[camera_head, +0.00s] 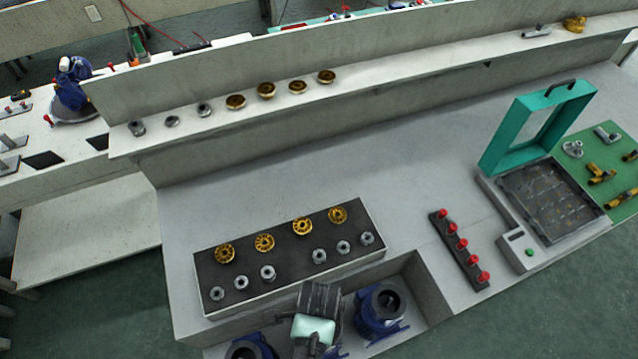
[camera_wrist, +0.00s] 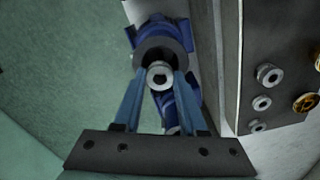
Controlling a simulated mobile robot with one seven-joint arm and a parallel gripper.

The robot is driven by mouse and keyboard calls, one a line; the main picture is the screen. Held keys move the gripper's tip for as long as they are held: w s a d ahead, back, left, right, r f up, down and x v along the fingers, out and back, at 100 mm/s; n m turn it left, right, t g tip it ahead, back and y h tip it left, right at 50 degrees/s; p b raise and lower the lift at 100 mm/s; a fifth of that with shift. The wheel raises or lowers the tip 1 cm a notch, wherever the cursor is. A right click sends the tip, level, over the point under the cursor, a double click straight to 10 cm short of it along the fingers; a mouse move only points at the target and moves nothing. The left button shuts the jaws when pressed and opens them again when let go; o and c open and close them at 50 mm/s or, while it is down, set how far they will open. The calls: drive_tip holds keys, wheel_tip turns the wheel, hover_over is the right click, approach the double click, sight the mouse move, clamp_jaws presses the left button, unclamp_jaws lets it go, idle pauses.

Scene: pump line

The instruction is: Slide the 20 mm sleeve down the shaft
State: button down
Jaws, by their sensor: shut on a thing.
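My gripper (camera_wrist: 160,80) is shut on a small silver sleeve (camera_wrist: 160,68), a metal ring with a dark bore, held between the two blue fingertips. Beyond it in the wrist view is a blue pump (camera_wrist: 174,100) with a dark grey round mouth (camera_wrist: 160,42). The sleeve appears in front of this mouth; I cannot tell whether it touches the pump or is around a shaft. No shaft is clearly visible. In the head view my wrist hides the fingertips and sleeve. Blue pumps stand at its right (camera_head: 382,308) and left (camera_head: 250,348).
A dark mat (camera_head: 290,250) holds several silver sleeves and gold impeller-like wheels. A rack with red knobs (camera_head: 460,250) and a device with a raised green lid (camera_head: 540,125) stand to the right. More rings and wheels line the rear shelf (camera_head: 400,82). The bench's middle is clear.

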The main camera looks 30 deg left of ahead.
drive_tip(key=shift+f, duration=0.3)
idle(0.4)
drive_tip(key=shift+c, duration=1.9)
unclamp_jaws()
wheel_tip(320, 180, up, 13)
drive_tip(key=b, duration=0.1)
drive_tip(key=shift+b, duration=0.3)
